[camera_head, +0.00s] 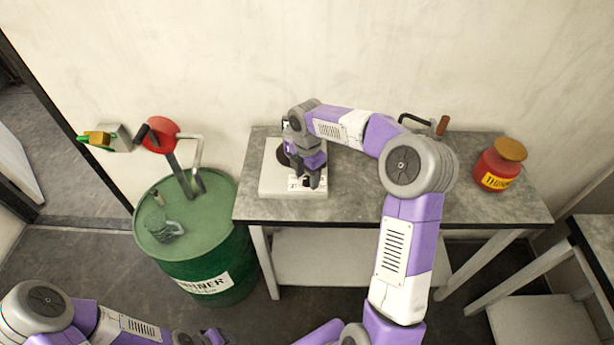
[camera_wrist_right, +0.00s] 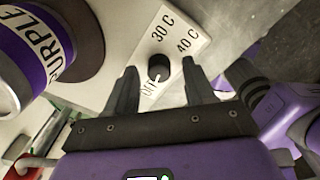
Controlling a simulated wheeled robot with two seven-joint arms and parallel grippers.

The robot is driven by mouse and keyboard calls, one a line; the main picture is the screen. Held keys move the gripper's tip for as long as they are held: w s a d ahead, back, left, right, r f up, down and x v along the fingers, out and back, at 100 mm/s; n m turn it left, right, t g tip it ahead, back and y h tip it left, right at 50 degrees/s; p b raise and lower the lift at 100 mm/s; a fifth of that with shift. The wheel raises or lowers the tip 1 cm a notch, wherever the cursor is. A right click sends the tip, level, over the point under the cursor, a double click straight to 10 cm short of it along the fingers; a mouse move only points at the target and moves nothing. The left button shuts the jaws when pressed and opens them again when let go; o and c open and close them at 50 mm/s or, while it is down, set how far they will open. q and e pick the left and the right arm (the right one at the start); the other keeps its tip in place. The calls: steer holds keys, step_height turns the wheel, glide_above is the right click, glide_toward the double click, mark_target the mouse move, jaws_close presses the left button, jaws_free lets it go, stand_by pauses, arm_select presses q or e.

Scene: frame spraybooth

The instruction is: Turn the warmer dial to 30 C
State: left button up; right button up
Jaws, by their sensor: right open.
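The warmer (camera_head: 268,181) is a pale box on the left end of the table. In the right wrist view its black dial (camera_wrist_right: 159,67) sits on a white plate (camera_wrist_right: 177,22) marked OFF, 30 C and 40 C. A white mark on the dial points toward OFF. My right gripper (camera_wrist_right: 161,70) is open, with one finger on each side of the dial; contact cannot be told. In the head view, my right gripper (camera_head: 308,182) covers the dial. My left gripper (camera_head: 208,338) is at the bottom edge, partly cut off, its jaws unclear.
A green drum (camera_head: 190,245) stands left of the table (camera_head: 385,200). A red thinner can (camera_head: 497,168) is at the table's right end. The middle tabletop is mostly clear.

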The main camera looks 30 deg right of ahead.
steer(key=shift+c, duration=0.2)
jaws_close()
stand_by(0.3)
